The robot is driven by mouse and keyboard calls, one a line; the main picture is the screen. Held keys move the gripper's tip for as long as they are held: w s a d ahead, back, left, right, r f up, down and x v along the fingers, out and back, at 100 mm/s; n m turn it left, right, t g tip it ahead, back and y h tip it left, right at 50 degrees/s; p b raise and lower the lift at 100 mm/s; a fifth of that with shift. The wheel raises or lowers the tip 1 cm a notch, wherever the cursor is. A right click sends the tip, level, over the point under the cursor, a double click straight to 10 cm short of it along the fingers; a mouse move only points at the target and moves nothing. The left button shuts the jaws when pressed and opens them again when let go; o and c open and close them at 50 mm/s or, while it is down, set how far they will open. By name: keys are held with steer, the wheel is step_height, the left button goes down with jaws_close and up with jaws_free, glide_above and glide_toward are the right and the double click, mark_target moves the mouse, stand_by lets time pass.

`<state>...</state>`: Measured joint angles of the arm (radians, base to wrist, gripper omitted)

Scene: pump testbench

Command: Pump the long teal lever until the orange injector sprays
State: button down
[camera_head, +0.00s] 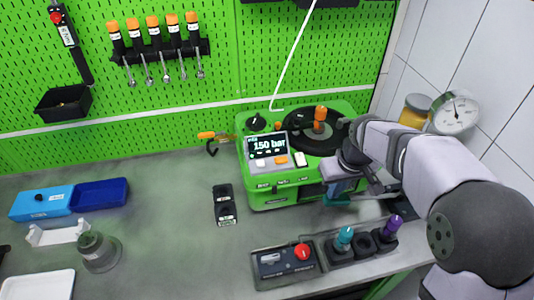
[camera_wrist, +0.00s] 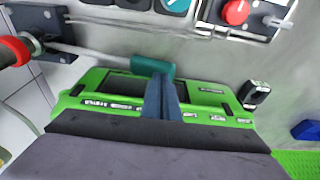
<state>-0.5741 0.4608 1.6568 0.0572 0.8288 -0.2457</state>
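The long lever has a teal grip (camera_wrist: 152,66) and a metal rod (camera_wrist: 98,53) that runs left to a dark mount in the wrist view. In the head view the teal grip (camera_head: 337,197) shows at the front right of the green testbench (camera_head: 270,203). My gripper (camera_wrist: 161,78) has its blue-grey fingers together, with the tips over the teal grip. I cannot tell whether they touch it. The orange injector (camera_head: 320,113) stands upright on a black round plate (camera_head: 295,118). No spray shows there. The display (camera_head: 267,145) reads 150 bar.
A control box with a red knob (camera_head: 302,251) and a holder with teal (camera_head: 344,238) and purple (camera_head: 393,225) handles sit at the bench front. A round gauge (camera_head: 455,112) is at right. A blue box (camera_head: 40,203) lies left.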

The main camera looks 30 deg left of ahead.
steer(key=shift+s+f, duration=0.1)
steer(key=shift+f, duration=0.55)
steer(key=shift+w+d+r+p, duration=0.1)
steer(key=shift+w+r+p, duration=0.05)
steer(key=shift+r+p, duration=0.95)
steer(key=shift+w+d+r+p, duration=0.15)
steer(key=shift+r+p, duration=0.55)
steer(key=shift+r, duration=0.65)
step_height(320, 180, up, 6)
steer(key=p, duration=0.5)
